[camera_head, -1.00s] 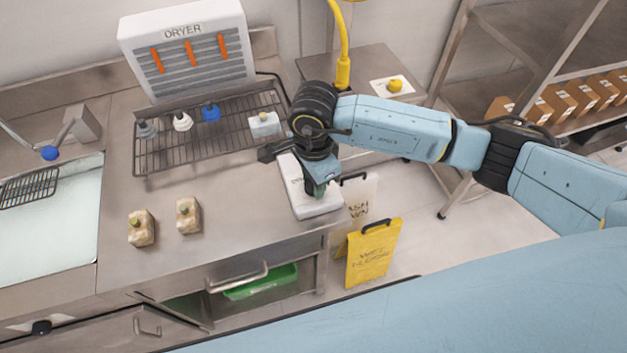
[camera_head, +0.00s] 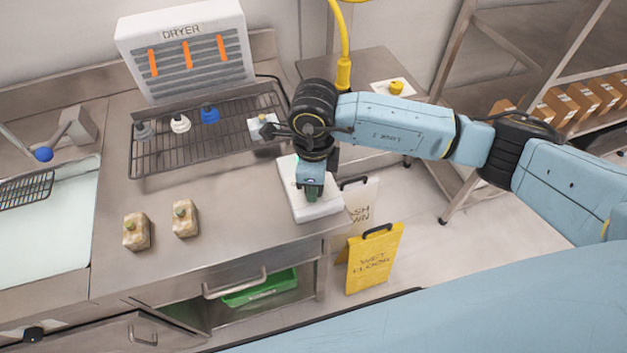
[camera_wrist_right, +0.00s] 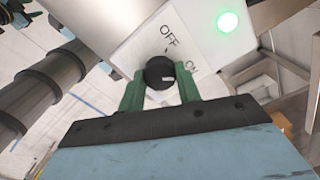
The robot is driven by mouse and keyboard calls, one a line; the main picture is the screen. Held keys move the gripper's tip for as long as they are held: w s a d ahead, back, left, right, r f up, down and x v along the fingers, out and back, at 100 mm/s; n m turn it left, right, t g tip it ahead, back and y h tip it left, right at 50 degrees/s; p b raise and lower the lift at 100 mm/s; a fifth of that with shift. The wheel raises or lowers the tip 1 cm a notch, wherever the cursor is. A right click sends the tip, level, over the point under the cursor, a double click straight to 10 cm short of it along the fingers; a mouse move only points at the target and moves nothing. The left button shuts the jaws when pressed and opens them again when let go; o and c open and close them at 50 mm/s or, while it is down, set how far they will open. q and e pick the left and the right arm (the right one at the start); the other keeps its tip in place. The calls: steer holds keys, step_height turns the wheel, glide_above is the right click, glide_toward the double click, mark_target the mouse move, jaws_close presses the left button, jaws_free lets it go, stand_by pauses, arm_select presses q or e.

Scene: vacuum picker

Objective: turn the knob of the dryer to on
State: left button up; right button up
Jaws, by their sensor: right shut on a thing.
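The dryer (camera_head: 190,83) is a white box with grey slats and orange strips, standing at the back of the counter. A white control box (camera_head: 319,207) lies at the counter's right end, and it also shows in the right wrist view (camera_wrist_right: 205,45). Its round black knob (camera_wrist_right: 159,72) sits below the letters OFF, with ON to the right. The knob's white mark points right, toward ON. A green light (camera_wrist_right: 228,22) glows on the box. My right gripper (camera_head: 313,194) is shut on the knob, with green fingers on either side. My left gripper is not in view.
A wire rack (camera_head: 205,150) with several small suction cups stands before the dryer. Two beige sponge-like blocks (camera_head: 136,232) sit on the counter. A sink is at the left. A yellow floor sign (camera_head: 375,260) stands right of the counter.

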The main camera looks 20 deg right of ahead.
stand_by(0.4)
steer(key=o, duration=1)
steer(key=shift+c, duration=0.2)
step_height(320, 180, up, 14)
steer(key=shift+f, duration=0.25)
